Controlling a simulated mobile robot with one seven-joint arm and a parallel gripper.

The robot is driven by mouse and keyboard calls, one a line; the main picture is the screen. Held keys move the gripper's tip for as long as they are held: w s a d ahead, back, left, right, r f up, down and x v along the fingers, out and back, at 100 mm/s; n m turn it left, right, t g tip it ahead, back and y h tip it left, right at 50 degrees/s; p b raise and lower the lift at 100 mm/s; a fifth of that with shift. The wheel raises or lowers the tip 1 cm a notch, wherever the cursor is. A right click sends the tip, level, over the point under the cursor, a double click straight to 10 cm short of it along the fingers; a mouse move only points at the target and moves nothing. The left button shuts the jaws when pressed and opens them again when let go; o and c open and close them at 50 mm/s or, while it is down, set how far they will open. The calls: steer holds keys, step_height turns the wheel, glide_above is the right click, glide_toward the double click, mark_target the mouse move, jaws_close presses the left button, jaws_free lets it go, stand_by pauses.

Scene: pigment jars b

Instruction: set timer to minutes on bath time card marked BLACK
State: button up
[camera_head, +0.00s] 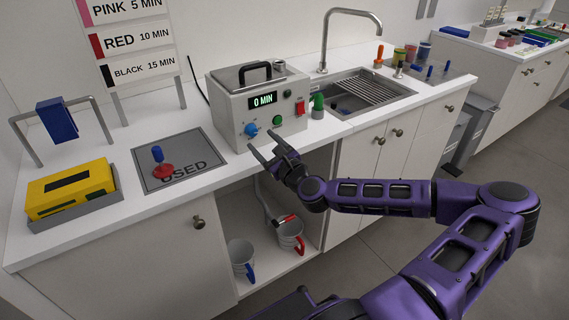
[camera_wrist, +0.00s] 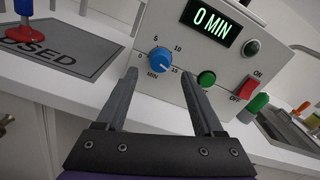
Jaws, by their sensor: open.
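The bath unit (camera_head: 259,107) is a light grey box on the counter; its display (camera_head: 262,100) reads 0 MIN. Its blue timer knob (camera_wrist: 161,60) has marks 5, 10 and 15 around it and MIN below. A green button (camera_wrist: 207,78) and a red ON/OFF switch (camera_wrist: 244,88) are to its right. The card stand (camera_head: 137,45) at the back left reads PINK 5 MIN, RED 10 MIN and BLACK 15 MIN. My gripper (camera_head: 262,147) is open and empty, in front of the unit. In the wrist view, its fingers (camera_wrist: 160,80) straddle the knob's position, apparently short of it.
A grey USED mat (camera_head: 180,175) bears a red-based, blue-handled stamp-like item (camera_head: 160,165). A yellow box (camera_head: 70,188) sits in a tray at left. A green-topped item (camera_head: 318,106) stands right of the unit, beside the sink (camera_head: 362,100). Mugs (camera_head: 290,237) sit on the open shelf below.

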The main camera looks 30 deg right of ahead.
steer(key=s+p, duration=0.2)
steer(key=s, duration=1.1)
steer(key=shift+d+p, duration=0.2)
steer(key=shift+p, duration=0.15)
